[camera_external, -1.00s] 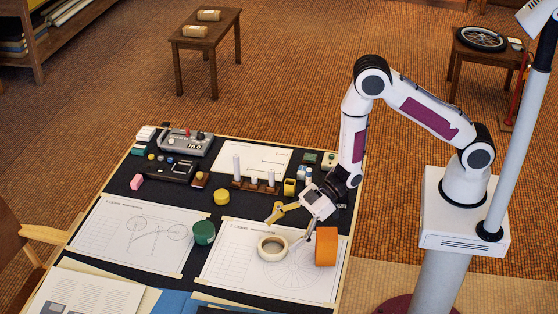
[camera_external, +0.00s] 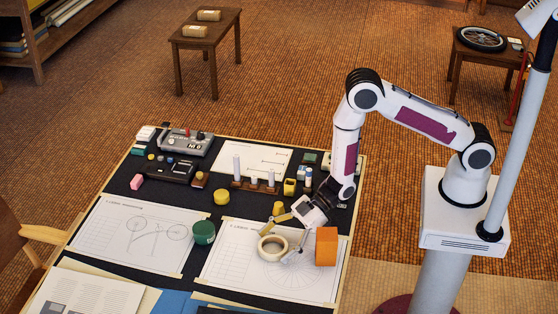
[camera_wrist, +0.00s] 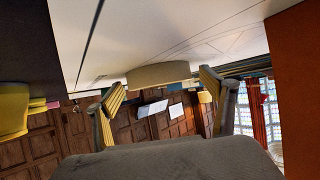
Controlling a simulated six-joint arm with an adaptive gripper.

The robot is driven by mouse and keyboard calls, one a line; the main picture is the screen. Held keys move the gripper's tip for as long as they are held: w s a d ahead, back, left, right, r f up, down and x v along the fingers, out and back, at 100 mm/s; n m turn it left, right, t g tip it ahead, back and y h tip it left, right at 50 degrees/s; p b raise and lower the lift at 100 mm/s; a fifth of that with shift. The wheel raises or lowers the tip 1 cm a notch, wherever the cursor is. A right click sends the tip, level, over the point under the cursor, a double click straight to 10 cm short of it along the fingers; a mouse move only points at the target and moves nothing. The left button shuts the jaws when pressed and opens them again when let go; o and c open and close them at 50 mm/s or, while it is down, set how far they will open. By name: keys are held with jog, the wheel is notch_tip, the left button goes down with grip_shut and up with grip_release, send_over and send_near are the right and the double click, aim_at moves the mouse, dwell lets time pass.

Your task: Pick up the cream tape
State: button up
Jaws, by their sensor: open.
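The cream tape (camera_external: 263,252) is a ring lying flat on the right drawing sheet. In the wrist view its pale side (camera_wrist: 158,75) shows ahead, between the two fingers. My gripper (camera_external: 278,243) is open, tilted low over the sheet, with one finger on the far side of the tape and one on the near right side. In the wrist view the fingers of my gripper (camera_wrist: 163,92) stand apart with the tape just beyond their tips. I cannot tell whether either finger touches it.
An orange block (camera_external: 326,247) stands close to the right of my gripper, and also fills the right edge of the wrist view (camera_wrist: 297,75). A green roll (camera_external: 204,233) is to the left. A yellow roll (camera_external: 221,197) and a wooden holder (camera_external: 255,186) lie farther back.

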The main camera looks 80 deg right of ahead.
aim_at(275, 244)
jog(key=c, duration=1.2)
jog(key=shift+r, duration=0.15)
jog(key=shift+r, duration=4.85)
